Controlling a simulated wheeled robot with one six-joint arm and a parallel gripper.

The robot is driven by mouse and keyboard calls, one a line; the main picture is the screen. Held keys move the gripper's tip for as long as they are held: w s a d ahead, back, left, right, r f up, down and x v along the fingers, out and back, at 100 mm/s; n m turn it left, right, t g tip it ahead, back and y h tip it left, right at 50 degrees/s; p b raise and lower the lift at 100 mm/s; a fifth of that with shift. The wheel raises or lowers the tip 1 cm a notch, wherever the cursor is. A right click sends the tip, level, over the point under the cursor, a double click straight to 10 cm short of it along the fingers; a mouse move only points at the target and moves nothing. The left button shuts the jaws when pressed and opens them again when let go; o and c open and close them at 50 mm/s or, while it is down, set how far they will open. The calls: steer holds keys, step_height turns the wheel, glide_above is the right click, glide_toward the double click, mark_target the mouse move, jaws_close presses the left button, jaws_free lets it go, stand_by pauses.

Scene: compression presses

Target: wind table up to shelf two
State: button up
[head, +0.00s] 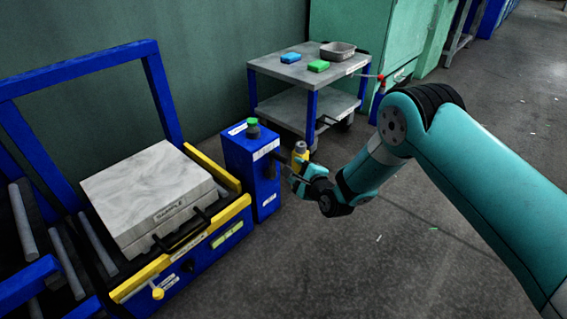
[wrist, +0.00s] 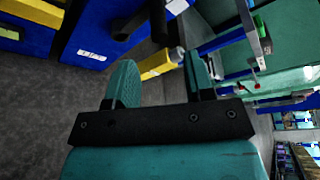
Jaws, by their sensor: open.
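A blue post box (head: 250,172) with a green knob on top stands at the right end of a blue and yellow table frame (head: 240,205). My gripper (head: 295,172) is at the crank, open. A marbled grey block (head: 150,192) labelled SAMPLE lies on the table.
A grey two-level cart (head: 290,108) stands behind, with a blue block (head: 291,57), a green block (head: 318,66) and a grey tray (head: 338,51) on top. Rollers (head: 22,222) lie left of the block. Floor at the front right is clear.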

mark_target(283, 159)
steer(key=b+x, duration=0.3)
steer(key=x, duration=0.5)
steer(key=shift+s+f+b, duration=0.1)
steer(key=shift+f+b, duration=0.1)
steer(key=shift+b, duration=0.15)
steer(key=shift+w+a, duration=0.3)
steer(key=shift+w, duration=0.15)
jaws_close()
